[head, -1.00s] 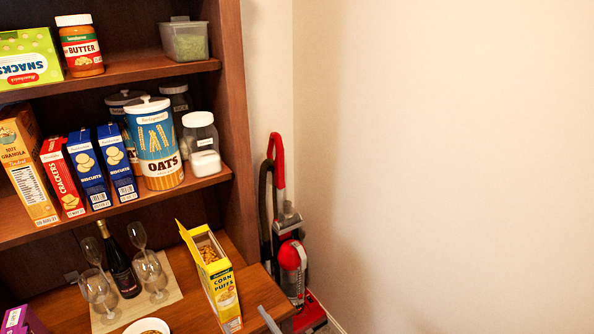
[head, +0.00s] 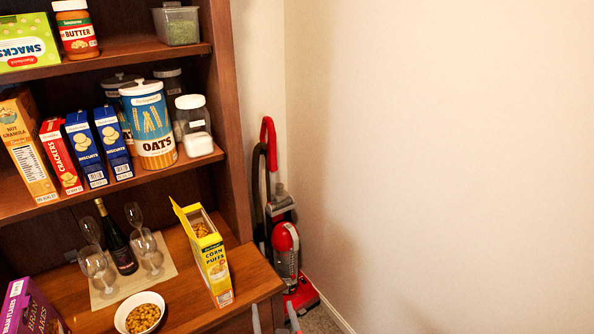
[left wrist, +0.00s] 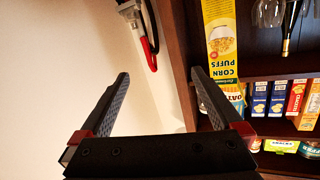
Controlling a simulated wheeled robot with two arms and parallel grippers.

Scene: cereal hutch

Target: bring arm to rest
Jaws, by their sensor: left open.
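My left gripper (head: 274,320) shows only its two grey fingertips at the bottom edge of the head view. They stand apart, just right of the counter's front corner. In the left wrist view my left gripper (left wrist: 161,73) is open, with nothing between its fingers. That view shows the hutch upside down. The yellow corn puffs box (head: 214,262) stands open-topped on the counter, left of the gripper in the head view. It also shows beyond the right finger in the left wrist view (left wrist: 220,40). My right gripper is not in view.
The wooden hutch (head: 228,130) fills the left side. On its counter are a bowl of cereal (head: 140,314), a dark bottle (head: 118,245), several glasses and a purple box (head: 28,308). A red vacuum cleaner (head: 286,240) stands beside the hutch. The right side is bare wall.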

